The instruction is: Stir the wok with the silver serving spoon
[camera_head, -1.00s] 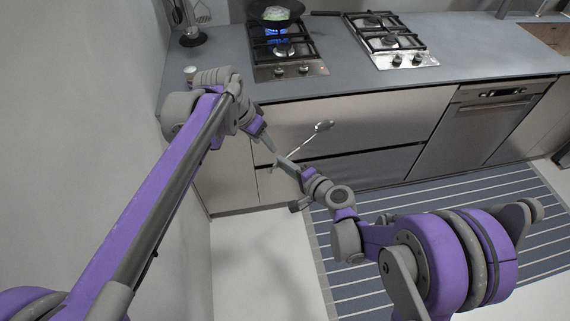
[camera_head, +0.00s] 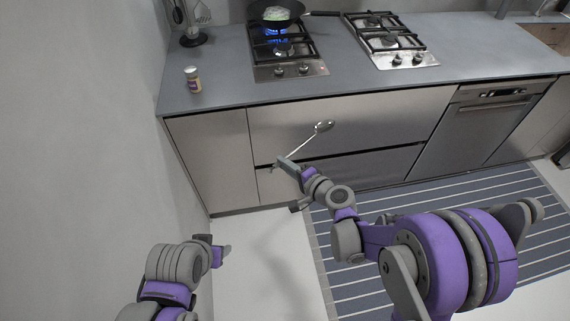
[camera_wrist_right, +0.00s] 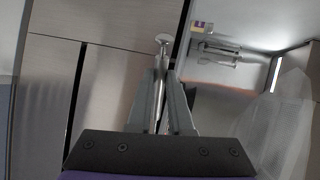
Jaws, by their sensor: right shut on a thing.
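The silver serving spoon (camera_head: 303,144) is held in the air in front of the drawers, its bowl up and to the right. My right gripper (camera_head: 283,163) is shut on its handle. In the right wrist view the spoon (camera_wrist_right: 162,58) sticks out from between the fingers (camera_wrist_right: 160,105). The dark wok (camera_head: 275,14) stands on the left hob over a blue flame, with pale green and white food inside; its top edge is cut off. My left gripper (camera_head: 222,251) is low at the left, away from the spoon, and looks empty; its opening is unclear.
A small labelled jar (camera_head: 193,79) stands on the counter (camera_head: 222,68) at the left. A utensil holder (camera_head: 193,38) is at the back left. A second hob (camera_head: 390,42) is right of the wok. The striped runner (camera_head: 460,205) lies on the floor.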

